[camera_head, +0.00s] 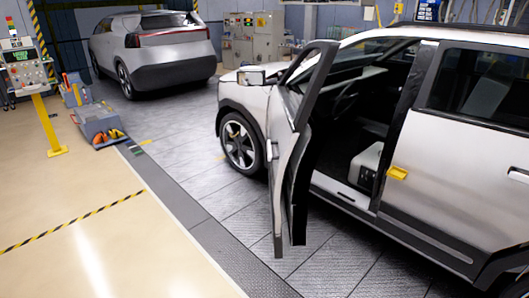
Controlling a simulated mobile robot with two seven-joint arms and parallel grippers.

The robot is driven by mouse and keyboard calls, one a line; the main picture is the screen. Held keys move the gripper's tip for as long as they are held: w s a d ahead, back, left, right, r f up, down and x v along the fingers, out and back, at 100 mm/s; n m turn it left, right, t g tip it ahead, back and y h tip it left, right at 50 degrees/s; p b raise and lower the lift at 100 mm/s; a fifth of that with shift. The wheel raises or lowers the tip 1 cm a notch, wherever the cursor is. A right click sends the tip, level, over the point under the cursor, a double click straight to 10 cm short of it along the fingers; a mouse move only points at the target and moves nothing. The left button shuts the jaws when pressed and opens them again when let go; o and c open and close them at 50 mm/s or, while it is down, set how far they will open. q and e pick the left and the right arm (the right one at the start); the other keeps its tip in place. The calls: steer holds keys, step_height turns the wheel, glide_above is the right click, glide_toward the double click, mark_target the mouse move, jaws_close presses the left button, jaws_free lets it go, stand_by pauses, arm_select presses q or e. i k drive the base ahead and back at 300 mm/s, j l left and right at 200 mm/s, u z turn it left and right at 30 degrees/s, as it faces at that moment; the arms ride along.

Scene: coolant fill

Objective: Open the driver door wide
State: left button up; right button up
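The driver door (286,170) of the silver car (435,190) stands open. It is swung out from the car's side and seen nearly edge-on, with its window frame reaching up and its lower edge above the metal floor. The open doorway shows the dark cabin and a light seat base (366,165). A small yellow piece (398,173) sits on the car's side just behind the doorway. Neither of my grippers is in view.
A second grey car (165,55) stands at the back left. A grey toolbox (99,124), a yellow post (48,125) and a control panel (24,62) are at the left. The floor left of the door is clear.

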mark_target(302, 137)
steer(key=j+z, duration=0.4)
steer(key=j, duration=1.35)
steer(key=i+l+u, duration=0.25)
steer(key=i+l, duration=0.3)
steer(key=i, duration=0.2)
steer(key=i+l+u, duration=0.25)
steer(key=i+l, duration=0.45)
steer(key=i+l+u, duration=0.25)
steer(key=i+l, duration=0.4)
steer(key=l, duration=0.15)
